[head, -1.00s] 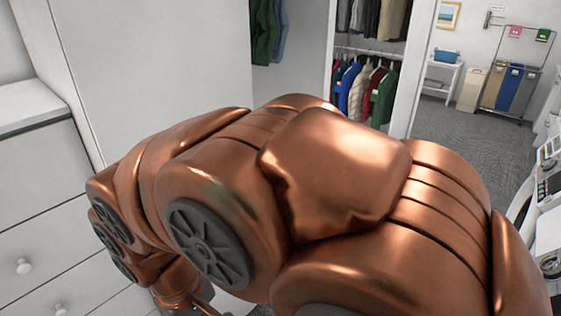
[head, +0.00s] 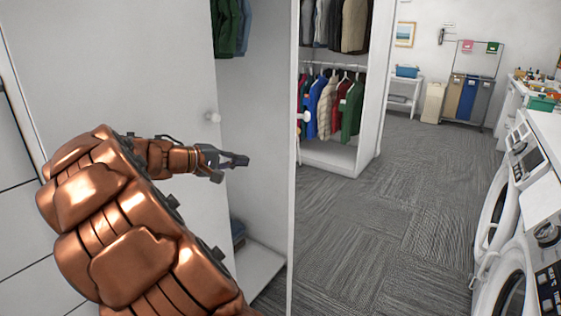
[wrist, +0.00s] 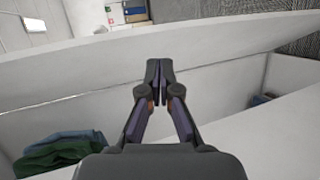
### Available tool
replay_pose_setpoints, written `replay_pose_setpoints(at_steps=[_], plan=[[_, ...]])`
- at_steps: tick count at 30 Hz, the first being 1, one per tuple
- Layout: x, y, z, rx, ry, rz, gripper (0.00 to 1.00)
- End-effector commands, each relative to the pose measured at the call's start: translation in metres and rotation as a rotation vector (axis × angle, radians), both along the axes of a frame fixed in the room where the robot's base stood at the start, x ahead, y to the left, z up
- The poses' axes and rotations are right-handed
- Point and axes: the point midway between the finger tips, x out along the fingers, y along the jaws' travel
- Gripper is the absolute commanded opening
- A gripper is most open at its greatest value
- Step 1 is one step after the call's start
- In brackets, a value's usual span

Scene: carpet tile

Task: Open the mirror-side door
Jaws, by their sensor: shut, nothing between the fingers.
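A white wardrobe door panel (head: 130,95) fills the left of the head view, with a round white knob (head: 212,117) near its right edge. To its right the wardrobe is open, and a second white panel (head: 272,130) ends in a near vertical edge; a knob (head: 305,116) shows just past that edge. I see no mirror, so I cannot tell which door is mirror-side. My gripper (head: 242,160) is shut and empty, below and right of the first knob, in front of the opening. In the wrist view, its closed fingertips (wrist: 160,64) point towards a pale panel (wrist: 200,38).
Green clothes (head: 230,25) hang inside the opening, above a white bottom shelf (head: 258,268). Another section holds several jackets (head: 328,105). Carpet floor (head: 400,200) is free in the middle. Washing machines (head: 510,230) stand at the right.

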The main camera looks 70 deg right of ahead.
Motion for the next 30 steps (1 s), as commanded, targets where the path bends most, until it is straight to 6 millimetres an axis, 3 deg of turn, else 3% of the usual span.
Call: replay_pose_setpoints(at_steps=[1, 6, 9, 18, 30], plan=[[0.006, -0.019, -0.016, -0.040, 0.027, -0.001, 0.00], [0.027, -0.068, -0.028, -0.169, 0.095, 0.023, 0.00], [0.037, -0.088, -0.033, -0.221, 0.122, 0.039, 0.00], [0.048, -0.113, -0.036, -0.279, 0.150, 0.061, 0.00], [0.021, -0.165, -0.037, -0.273, 0.151, 0.060, 0.00]])
